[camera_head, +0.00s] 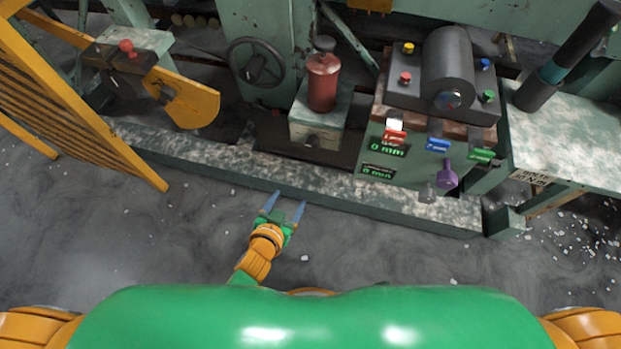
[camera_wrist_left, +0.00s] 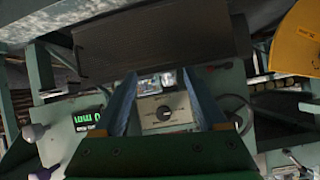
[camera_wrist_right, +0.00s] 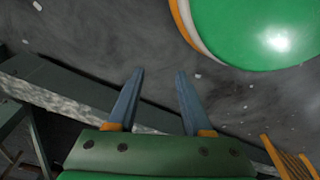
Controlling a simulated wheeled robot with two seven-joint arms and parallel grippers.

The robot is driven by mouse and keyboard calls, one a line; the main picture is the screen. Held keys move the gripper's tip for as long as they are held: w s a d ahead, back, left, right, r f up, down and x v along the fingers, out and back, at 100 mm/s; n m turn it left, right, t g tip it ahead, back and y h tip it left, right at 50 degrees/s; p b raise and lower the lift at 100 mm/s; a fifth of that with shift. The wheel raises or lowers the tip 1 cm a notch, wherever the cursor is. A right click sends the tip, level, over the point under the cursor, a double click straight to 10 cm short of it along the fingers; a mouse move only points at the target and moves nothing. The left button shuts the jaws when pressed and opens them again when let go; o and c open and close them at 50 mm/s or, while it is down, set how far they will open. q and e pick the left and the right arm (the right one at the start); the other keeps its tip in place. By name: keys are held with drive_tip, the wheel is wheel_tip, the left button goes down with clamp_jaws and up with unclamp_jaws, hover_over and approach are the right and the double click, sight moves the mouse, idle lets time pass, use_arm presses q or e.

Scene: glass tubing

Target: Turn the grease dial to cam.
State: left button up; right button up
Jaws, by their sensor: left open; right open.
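The grease dial (camera_wrist_left: 163,112) shows in the left wrist view as a dark knob on a pale plate, seen between my left fingers. Its lettering is too small to read. In the head view a small dark knob (camera_head: 313,141) sits on the front of the box under the red reservoir (camera_head: 322,82). My left gripper (camera_head: 288,201) is open and empty in front of the machine's low beam, apart from the dial.
Right of the reservoir stands a control box (camera_head: 405,160) with green displays, coloured tags and a purple knob (camera_head: 447,174). A handwheel (camera_head: 256,64) and a yellow guard (camera_head: 183,98) are to the left. A low beam (camera_head: 240,172) runs along the front.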

use_arm(q)
drive_tip(key=w+d+r+t+h+b, duration=0.25)
drive_tip(key=w+t+b, duration=0.2)
drive_tip(key=b, duration=0.25)
drive_tip(key=t+b, duration=0.1)
drive_tip(key=b, duration=0.1)
approach(311, 146)
drive_tip(key=x, duration=0.2)
drive_tip(key=shift+m+y, duration=0.25)
drive_tip(key=shift+m, duration=0.05)
drive_tip(key=x, duration=0.7)
drive_tip(key=shift+d+r, duration=0.15)
drive_tip(key=shift+d, duration=0.05)
clamp_jaws()
use_arm(e)
drive_tip(key=w+f, duration=0.5)
drive_tip(key=f, duration=0.3)
drive_tip(key=shift+a+t, duration=0.3)
drive_tip(key=shift+a, duration=0.05)
